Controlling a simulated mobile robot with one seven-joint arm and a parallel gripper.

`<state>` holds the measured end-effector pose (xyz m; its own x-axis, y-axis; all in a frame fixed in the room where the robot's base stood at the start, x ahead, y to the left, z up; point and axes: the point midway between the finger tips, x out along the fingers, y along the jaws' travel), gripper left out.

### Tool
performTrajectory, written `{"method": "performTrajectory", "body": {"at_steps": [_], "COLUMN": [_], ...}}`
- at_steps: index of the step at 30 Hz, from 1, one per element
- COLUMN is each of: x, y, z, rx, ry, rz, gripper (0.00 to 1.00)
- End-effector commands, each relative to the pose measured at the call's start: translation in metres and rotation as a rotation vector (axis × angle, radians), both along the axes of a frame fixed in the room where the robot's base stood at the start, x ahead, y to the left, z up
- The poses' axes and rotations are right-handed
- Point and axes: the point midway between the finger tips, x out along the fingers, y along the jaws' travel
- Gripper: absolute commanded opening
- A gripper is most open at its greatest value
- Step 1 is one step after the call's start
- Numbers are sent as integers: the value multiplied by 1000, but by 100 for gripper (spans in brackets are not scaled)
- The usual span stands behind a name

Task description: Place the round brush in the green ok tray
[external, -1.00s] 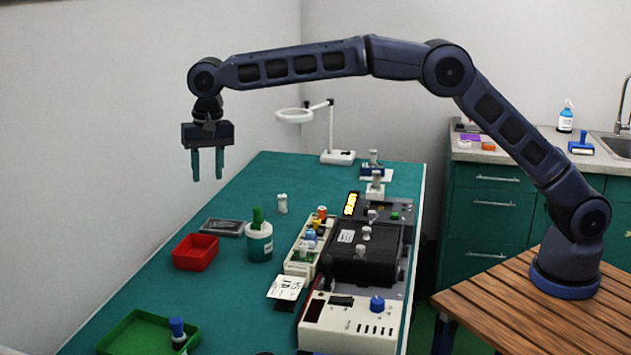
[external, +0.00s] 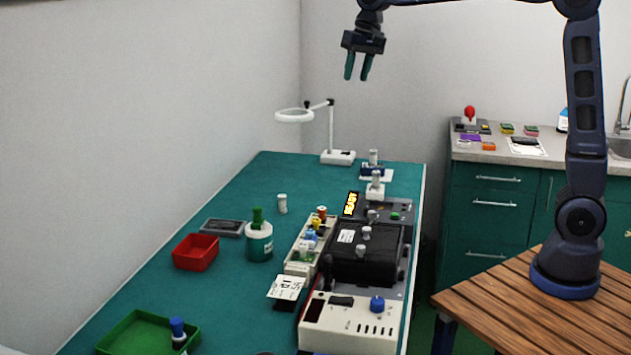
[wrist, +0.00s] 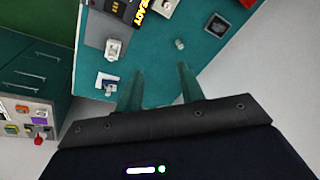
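The green tray (external: 128,346) lies on the green table at the lower left of the external view. A small upright piece with a blue top (external: 178,329) stands at its right end, seemingly inside the rim; I cannot tell whether it is the round brush. A white pot with a green band (external: 259,245) holds a green-topped item (external: 257,216). My gripper (external: 356,77) is high above the far end of the table, fingers apart and empty. Its open fingers also show in the wrist view (wrist: 160,82), with nothing held between them.
A red tray (external: 196,253) and a dark flat case (external: 223,228) lie left of the pot. The black rack unit (external: 365,265) fills the table's right side. A magnifier lamp (external: 338,157) stands at the far end. The back counter (external: 545,159) holds small items.

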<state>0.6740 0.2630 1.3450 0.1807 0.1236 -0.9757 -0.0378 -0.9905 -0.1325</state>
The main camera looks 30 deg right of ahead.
Motion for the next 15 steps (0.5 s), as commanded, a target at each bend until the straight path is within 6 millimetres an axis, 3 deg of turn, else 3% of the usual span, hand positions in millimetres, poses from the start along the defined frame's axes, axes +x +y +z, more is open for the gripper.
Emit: {"method": "performTrajectory", "body": {"at_steps": [1,3,15], "x": [-8,-19,-105], "y": [-25,-55,-200], "z": [4,6,-7], "rx": [0,-1,-28], "ry": [-10,-25,-103], "rz": [-5,-3,6], "gripper": [38,38,38]}}
